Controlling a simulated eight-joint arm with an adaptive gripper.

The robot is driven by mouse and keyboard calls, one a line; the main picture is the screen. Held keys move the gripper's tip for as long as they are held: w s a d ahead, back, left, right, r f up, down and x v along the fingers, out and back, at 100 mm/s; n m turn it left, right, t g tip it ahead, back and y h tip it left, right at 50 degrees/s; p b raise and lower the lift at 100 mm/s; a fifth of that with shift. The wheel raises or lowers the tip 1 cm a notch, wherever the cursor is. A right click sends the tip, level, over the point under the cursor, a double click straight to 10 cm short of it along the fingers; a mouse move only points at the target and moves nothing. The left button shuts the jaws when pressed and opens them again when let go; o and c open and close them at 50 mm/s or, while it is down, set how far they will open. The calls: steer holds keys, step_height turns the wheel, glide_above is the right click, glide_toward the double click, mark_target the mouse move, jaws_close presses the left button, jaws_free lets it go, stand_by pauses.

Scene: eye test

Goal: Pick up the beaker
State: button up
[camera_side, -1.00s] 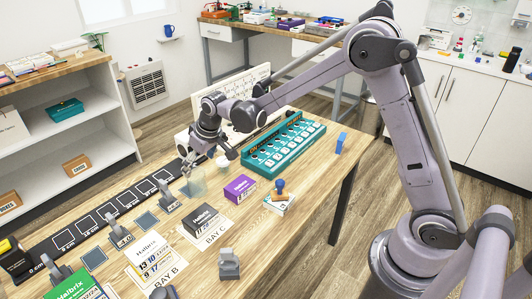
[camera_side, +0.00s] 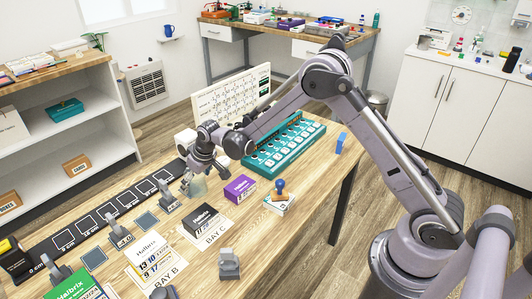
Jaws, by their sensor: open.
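The beaker (camera_side: 198,190), a small clear greenish vessel, stands upright on the wooden table, right of the black strip of marked squares. My gripper (camera_side: 203,173) points down at the beaker from above, with its fingers spread and open. The fingers overlap the beaker's upper part in the picture. I cannot tell whether they touch it. The beaker's rim is partly hidden by the gripper.
A purple box (camera_side: 239,188) stands close to the right of the beaker, with a dark box (camera_side: 203,220) in front. A grey clip-like stand (camera_side: 168,196) is just left.

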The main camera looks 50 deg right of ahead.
steer(key=c, duration=1.2)
steer(key=shift+o, duration=0.2)
